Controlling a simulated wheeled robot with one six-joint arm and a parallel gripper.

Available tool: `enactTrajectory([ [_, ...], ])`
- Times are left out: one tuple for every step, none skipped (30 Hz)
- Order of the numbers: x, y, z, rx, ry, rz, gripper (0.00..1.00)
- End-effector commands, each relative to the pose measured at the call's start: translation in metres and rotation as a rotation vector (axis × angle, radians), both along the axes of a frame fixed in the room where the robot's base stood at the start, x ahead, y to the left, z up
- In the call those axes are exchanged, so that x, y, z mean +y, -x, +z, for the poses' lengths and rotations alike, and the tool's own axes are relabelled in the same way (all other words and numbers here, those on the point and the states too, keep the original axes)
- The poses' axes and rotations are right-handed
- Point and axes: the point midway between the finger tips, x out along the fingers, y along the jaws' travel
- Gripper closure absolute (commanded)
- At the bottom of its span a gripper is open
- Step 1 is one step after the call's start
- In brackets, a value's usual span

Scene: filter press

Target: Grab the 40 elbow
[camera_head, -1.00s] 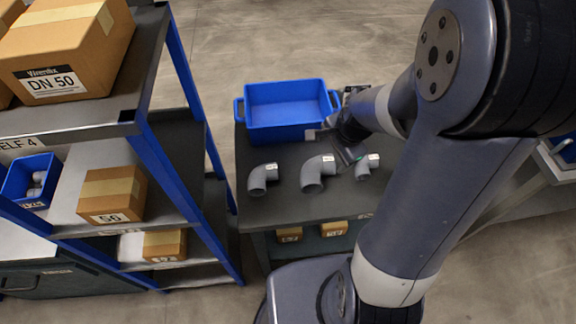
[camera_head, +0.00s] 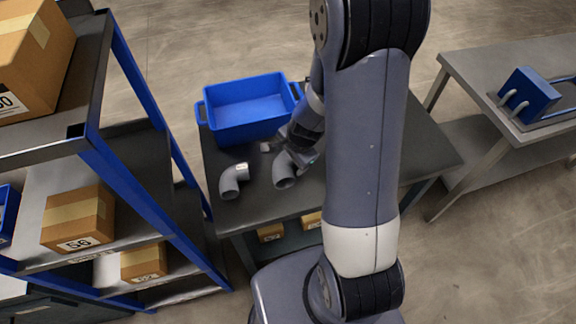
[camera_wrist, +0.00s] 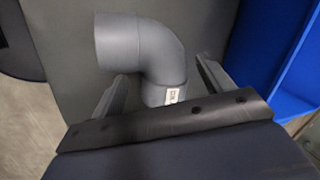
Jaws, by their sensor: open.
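Two grey pipe elbows show on the dark table (camera_head: 255,208) in the head view: a left elbow (camera_head: 230,182) and a middle elbow (camera_head: 283,172). A third elbow, at the right a second ago, is hidden behind my arm. My gripper (camera_head: 287,156) is open at the labelled far end of the middle elbow. In the wrist view, an elbow (camera_wrist: 150,50), apparently the middle one, lies between the spread fingers of my gripper (camera_wrist: 162,77), with a gap on each side. Its white label is too small to read, so I cannot tell its size.
A blue bin (camera_head: 247,121) stands behind the elbows; its wall (camera_wrist: 270,75) is close on the right in the wrist view. A shelf rack (camera_head: 135,180) with boxes stands left. Another table (camera_head: 500,62) with a blue fixture (camera_head: 530,95) stands right.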

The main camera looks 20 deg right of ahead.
Motion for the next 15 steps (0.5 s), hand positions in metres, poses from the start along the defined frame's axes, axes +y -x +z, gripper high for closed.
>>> enactTrajectory([
  [0.0007, -0.0018, -0.0088, 0.001, -0.001, -0.002, 0.24],
  [0.0010, -0.0027, -0.0112, 0.001, 0.000, -0.001, 0.24],
  [0.0012, -0.0035, -0.0137, 0.001, 0.000, 0.000, 0.24],
  [0.0013, -0.0040, -0.0152, 0.001, 0.000, -0.001, 0.24],
  [0.0014, -0.0044, -0.0162, 0.000, 0.000, -0.001, 0.24],
  [0.0015, -0.0048, -0.0169, 0.000, 0.000, -0.002, 0.24],
  [0.0015, -0.0051, -0.0170, 0.000, 0.001, -0.001, 0.24],
  [0.0014, -0.0052, -0.0169, -0.001, 0.000, -0.001, 0.24],
  [0.0015, -0.0052, -0.0167, -0.001, 0.000, -0.001, 0.24],
  [0.0014, -0.0052, -0.0165, -0.001, 0.000, -0.001, 0.24],
  [0.0014, -0.0052, -0.0165, -0.001, 0.000, -0.001, 0.24],
  [0.0014, -0.0052, -0.0164, -0.001, 0.000, -0.001, 0.24],
  [0.0014, -0.0052, -0.0164, -0.001, 0.000, -0.001, 0.25],
  [0.0014, -0.0052, -0.0164, -0.001, 0.000, -0.001, 0.27],
  [0.0014, -0.0051, -0.0163, -0.001, 0.000, -0.001, 0.31],
])
